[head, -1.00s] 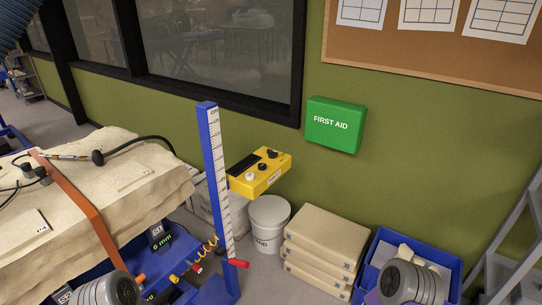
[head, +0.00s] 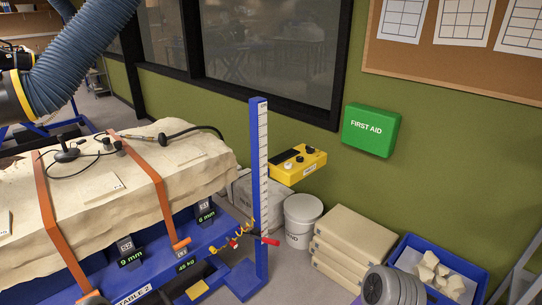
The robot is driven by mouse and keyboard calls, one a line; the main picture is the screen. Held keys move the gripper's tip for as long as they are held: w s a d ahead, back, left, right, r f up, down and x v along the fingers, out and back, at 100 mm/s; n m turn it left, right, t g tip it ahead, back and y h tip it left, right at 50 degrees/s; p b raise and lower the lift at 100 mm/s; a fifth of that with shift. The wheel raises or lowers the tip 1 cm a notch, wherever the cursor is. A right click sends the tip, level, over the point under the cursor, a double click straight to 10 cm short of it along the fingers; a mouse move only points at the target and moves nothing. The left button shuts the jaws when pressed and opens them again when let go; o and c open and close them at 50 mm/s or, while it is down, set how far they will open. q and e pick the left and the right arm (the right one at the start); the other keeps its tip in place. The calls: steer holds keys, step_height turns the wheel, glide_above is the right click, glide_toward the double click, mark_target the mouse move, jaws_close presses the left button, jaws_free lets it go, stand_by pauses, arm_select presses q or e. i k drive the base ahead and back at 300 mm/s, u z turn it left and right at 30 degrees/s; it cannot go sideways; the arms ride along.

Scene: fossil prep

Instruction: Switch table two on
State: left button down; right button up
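Table two is the blue frame (head: 212,238) marked "TABLE 2" (head: 132,296), carrying a large pale block (head: 95,190) under orange straps. A yellow control box (head: 299,167) with a dark panel and several round knobs or buttons is just right of the blue measuring post (head: 259,185). I cannot tell what holds the box up, or which control is the switch. Neither gripper is in view. A grey rounded part of my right arm shows at the bottom right.
A white bucket (head: 301,220), stacked beige slabs (head: 352,240) and a blue crate (head: 470,268) of pale pieces stand along the green wall. A green first aid box (head: 371,130) hangs above. A thick blue hose (head: 85,55) hangs at upper left.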

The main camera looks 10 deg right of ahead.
mark_target(310, 150)
steer(key=u, duration=0.3)
steer(key=k, duration=0.5)
steer(key=z, duration=0.95)
steer(key=i, duration=2.1)
steer(key=u, duration=1.05)
